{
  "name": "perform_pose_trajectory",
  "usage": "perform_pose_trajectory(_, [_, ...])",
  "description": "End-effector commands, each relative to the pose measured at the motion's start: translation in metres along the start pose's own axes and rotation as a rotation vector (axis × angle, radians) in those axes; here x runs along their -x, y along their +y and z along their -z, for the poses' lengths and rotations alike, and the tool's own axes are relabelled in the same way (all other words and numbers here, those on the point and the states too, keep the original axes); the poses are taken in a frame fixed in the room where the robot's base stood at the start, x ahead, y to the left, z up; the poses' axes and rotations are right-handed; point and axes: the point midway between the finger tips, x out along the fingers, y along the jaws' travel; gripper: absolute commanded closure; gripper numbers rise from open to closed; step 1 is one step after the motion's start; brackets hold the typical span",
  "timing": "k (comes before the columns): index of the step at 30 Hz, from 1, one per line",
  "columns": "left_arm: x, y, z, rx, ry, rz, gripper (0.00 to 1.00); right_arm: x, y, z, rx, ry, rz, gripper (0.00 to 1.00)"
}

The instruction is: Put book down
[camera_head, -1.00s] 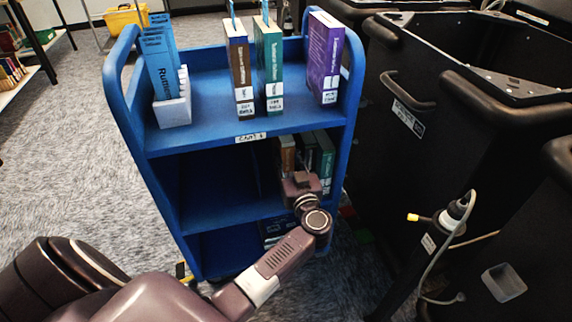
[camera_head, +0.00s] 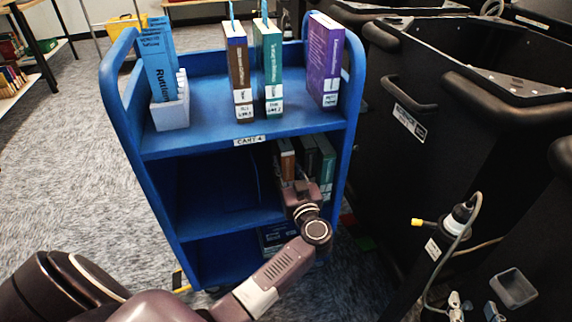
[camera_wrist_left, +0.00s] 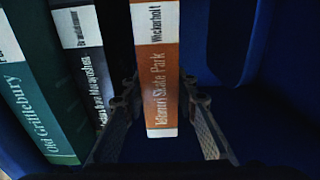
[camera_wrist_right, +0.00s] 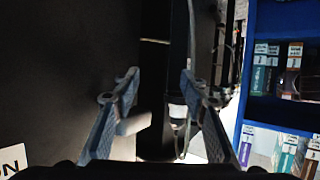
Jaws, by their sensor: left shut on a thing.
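The orange-brown book (camera_wrist_left: 158,100) stands upright between the fingers of my left gripper (camera_wrist_left: 160,84) in the left wrist view. The fingers are shut on its two sides. In the head view my left gripper (camera_head: 298,187) reaches into the middle shelf of the blue cart (camera_head: 250,145), and the book's upper part (camera_head: 287,160) shows there. A black book (camera_wrist_left: 88,50) and a green book (camera_wrist_left: 40,100) stand to its left in the left wrist view. My right gripper (camera_wrist_right: 186,82) is open and empty in the right wrist view.
Blue books and a grey bookend (camera_head: 172,108), a brown book (camera_head: 239,75), a green book (camera_head: 268,70) and a purple book (camera_head: 324,60) stand on the top shelf. The middle shelf's left part is empty. Black bins (camera_head: 470,120) stand close on the right.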

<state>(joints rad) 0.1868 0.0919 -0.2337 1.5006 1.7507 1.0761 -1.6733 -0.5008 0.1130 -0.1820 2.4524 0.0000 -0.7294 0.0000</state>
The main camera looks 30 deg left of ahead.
Motion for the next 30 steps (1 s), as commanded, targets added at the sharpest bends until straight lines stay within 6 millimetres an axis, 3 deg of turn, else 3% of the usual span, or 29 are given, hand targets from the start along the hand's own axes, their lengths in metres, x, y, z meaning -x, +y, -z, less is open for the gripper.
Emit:
perform_pose_trajectory(4, [0.000,0.000,0.000,0.001,0.003,0.000,1.00,0.001,0.000,-0.002,0.000,-0.011,-0.001,0.60])
perform_pose_trajectory(5, [0.000,0.000,-0.003,0.000,0.000,0.000,0.71,0.001,0.000,-0.003,0.000,-0.012,-0.001,0.60])
perform_pose_trajectory(6, [0.000,0.000,-0.003,0.000,0.000,0.000,0.67,0.000,0.000,-0.003,0.000,-0.011,-0.001,0.60])
perform_pose_trajectory(18, [0.003,0.000,0.000,0.000,-0.001,-0.001,0.66,0.000,0.000,0.000,0.000,-0.006,-0.001,0.60])
perform_pose_trajectory(23, [0.019,0.000,0.000,0.000,-0.003,-0.001,0.66,0.007,0.004,-0.028,0.000,-0.129,-0.008,0.60])
perform_pose_trajectory(30, [0.058,0.000,0.001,0.000,-0.004,-0.001,0.66,0.031,0.011,-0.081,-0.003,-0.373,-0.023,0.60])
